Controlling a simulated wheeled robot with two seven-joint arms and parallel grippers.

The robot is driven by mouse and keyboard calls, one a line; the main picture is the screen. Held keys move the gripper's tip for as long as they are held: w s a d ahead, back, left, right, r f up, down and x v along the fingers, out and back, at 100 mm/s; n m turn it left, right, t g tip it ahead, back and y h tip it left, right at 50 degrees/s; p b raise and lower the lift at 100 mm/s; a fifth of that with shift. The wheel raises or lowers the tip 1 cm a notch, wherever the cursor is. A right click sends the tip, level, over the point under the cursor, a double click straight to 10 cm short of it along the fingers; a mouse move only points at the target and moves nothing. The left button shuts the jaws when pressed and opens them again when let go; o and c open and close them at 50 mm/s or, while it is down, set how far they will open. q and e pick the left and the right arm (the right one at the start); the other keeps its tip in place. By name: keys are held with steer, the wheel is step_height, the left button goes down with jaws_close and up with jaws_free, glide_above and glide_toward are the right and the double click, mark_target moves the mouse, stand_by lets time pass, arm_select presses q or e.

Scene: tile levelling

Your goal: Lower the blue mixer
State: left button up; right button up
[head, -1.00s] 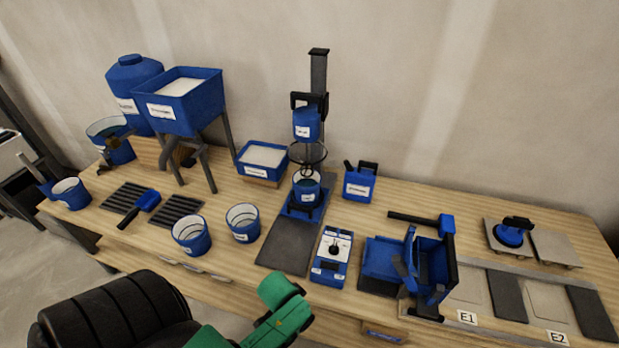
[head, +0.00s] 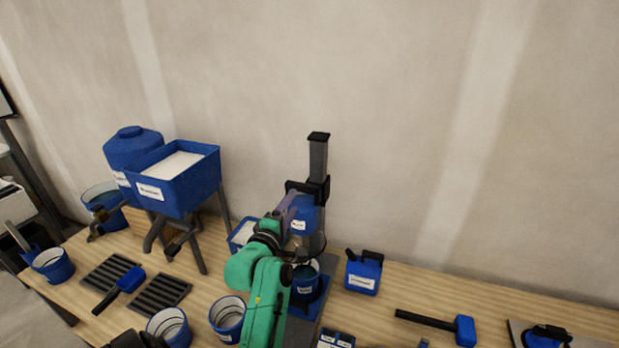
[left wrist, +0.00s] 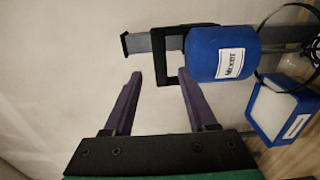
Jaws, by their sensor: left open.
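The blue mixer (head: 308,218) is a blue motor head on a dark upright column (head: 318,160), above a blue bucket (head: 306,287). In the left wrist view, its labelled blue body (left wrist: 222,55) lies right of my fingers. Its black handle (left wrist: 160,55) reaches toward the fingertips. My left gripper (head: 290,203) is at the mixer's left front, partly hiding it. In the left wrist view, the left gripper (left wrist: 161,74) is open, with purple fingers apart and the handle's end near the tips. I cannot tell whether they touch. My right gripper is out of view.
A blue hopper (head: 182,193) on legs stands left. Two open buckets (head: 169,328) (head: 228,318) stand at the front, left of my arm. A blue canister (head: 364,273) stands right of the mixer, with a blue-headed mallet (head: 464,330) farther right.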

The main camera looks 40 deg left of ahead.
mark_target(300, 189)
arm_select(q)
steer(key=p+x, duration=0.2)
steer(key=x, duration=0.7)
steer(key=shift+a+r, duration=0.1)
steer(key=shift+a, duration=0.1)
steer(key=x, duration=0.2)
steer(key=shift+w, duration=0.35)
steer(key=shift+s, duration=0.1)
steer(key=shift+c, duration=0.6)
jaws_close()
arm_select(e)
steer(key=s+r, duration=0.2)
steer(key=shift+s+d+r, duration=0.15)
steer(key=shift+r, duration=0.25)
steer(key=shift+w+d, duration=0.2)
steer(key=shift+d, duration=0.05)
